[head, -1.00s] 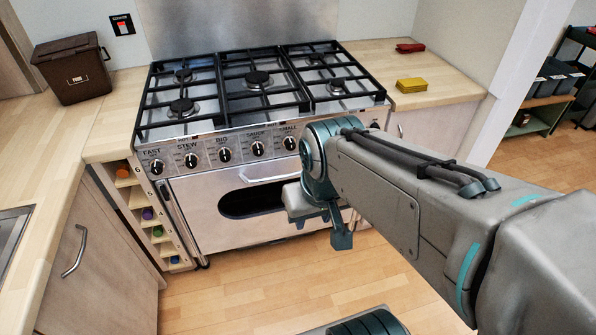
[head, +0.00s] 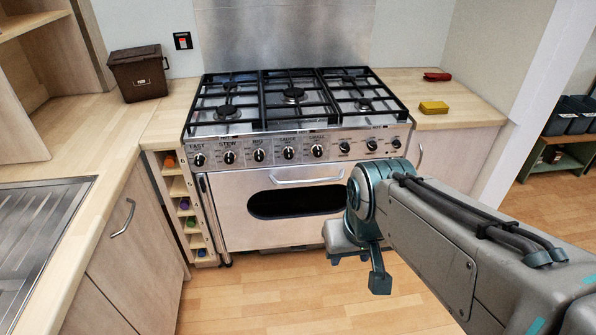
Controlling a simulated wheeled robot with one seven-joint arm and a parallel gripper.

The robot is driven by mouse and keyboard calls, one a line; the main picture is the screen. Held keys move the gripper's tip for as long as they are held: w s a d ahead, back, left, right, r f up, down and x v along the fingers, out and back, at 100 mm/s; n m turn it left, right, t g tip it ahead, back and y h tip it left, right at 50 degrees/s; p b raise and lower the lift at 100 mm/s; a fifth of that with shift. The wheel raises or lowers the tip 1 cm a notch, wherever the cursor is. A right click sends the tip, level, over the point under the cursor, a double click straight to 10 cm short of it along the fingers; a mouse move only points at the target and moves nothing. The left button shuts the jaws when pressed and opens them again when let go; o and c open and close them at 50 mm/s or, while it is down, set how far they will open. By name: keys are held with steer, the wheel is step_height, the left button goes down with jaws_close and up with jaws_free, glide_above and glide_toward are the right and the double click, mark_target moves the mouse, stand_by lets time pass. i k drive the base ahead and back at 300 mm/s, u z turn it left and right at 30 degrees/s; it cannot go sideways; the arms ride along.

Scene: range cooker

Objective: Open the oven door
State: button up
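The oven door (head: 235,213) is a steel panel on the front of the range cooker, with a dark oval window (head: 295,202). It looks shut. A curved metal handle (head: 306,180) runs across the door near its top. My gripper (head: 378,280) hangs at the end of my arm, in front of the cooker's lower right side. It appears apart from the handle, to its right and lower in the picture. The arm's end covers the right part of the door, and the fingers are too unclear to tell open from shut.
Control knobs (head: 259,155) line the cooker front below the black hob grates (head: 292,96). A cabinet and counter with a sink (head: 40,230) stand at left, beside a narrow bottle rack (head: 186,205). Wooden floor (head: 270,300) is clear in front. A yellow sponge (head: 433,107) lies on the right counter.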

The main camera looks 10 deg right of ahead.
mark_target(241, 227)
steer(key=u, duration=1.05)
steer(key=i, duration=1.1)
steer(key=z, duration=1.7)
